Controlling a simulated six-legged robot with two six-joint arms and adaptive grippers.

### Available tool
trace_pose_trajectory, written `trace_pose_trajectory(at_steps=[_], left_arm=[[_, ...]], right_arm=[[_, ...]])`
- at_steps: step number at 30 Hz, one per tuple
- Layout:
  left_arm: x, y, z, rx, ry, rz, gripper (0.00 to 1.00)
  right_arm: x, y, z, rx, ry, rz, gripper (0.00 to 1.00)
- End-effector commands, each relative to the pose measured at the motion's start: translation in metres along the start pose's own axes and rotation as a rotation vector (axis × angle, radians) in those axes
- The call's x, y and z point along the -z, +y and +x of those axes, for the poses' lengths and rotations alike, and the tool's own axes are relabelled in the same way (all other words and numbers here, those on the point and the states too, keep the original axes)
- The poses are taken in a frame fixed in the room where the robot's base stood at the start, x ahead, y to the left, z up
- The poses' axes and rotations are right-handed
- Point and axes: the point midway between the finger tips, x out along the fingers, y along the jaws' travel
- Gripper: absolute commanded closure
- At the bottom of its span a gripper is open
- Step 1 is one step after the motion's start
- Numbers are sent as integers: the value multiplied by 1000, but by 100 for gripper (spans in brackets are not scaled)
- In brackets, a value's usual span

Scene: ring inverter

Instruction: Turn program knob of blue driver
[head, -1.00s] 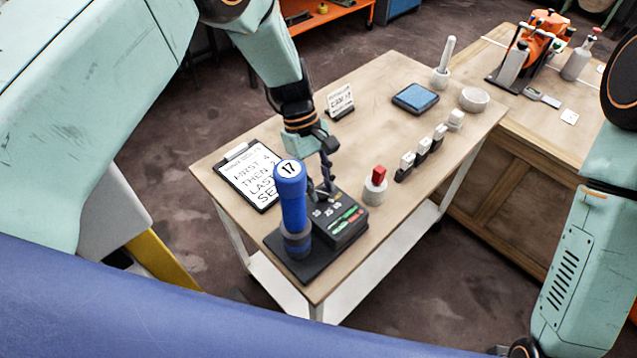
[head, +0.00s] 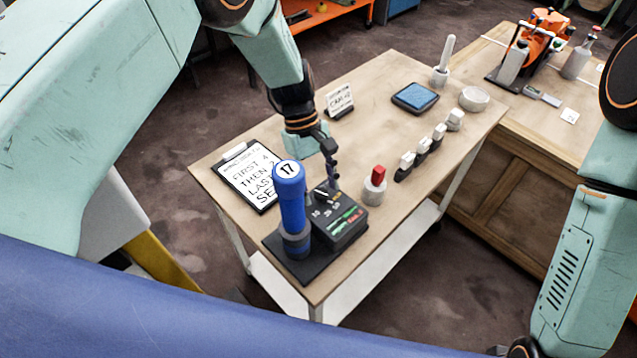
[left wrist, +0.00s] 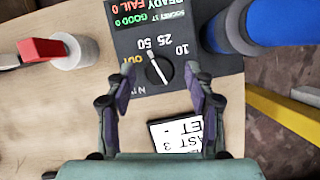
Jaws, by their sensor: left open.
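The blue driver (head: 291,198), a blue cylinder marked 17, stands upright on the dark base beside a black control box (head: 345,227). In the left wrist view the driver (left wrist: 270,22) is at top right. The program knob (left wrist: 158,70) is a dark round dial with a white pointer bar, among the labels 10, 25, 50 and OUT, which appear upside down. My left gripper (left wrist: 159,74) is open, one finger on each side of the knob, with gaps visible. In the head view my left gripper (head: 333,184) is over the box's back edge. My right gripper is out of view.
A white cylinder with a red top (head: 374,187) stands right of the box. A clipboard (head: 249,177) lies left of the driver. Several white-topped blocks (head: 422,150), a blue pad (head: 415,97) and a small sign (head: 339,101) are farther back on the table (head: 384,75).

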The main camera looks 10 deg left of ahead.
Motion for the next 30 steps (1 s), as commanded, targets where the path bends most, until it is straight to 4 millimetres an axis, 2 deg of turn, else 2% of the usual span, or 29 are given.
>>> trace_pose_trajectory(at_steps=[7, 11, 21, 25, 30], left_arm=[[0, 1, -3, -3, 1, 0, 46], [1, 2, -14, -6, 4, 1, 46], [1, 1, -82, -6, 4, 1, 46], [0, 1, -103, -5, 2, 0, 46], [0, 0, -118, -3, 1, 0, 46]], right_arm=[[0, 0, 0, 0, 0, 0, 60], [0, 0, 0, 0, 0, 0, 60], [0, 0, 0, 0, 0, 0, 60], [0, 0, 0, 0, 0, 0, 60], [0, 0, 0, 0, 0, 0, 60]])
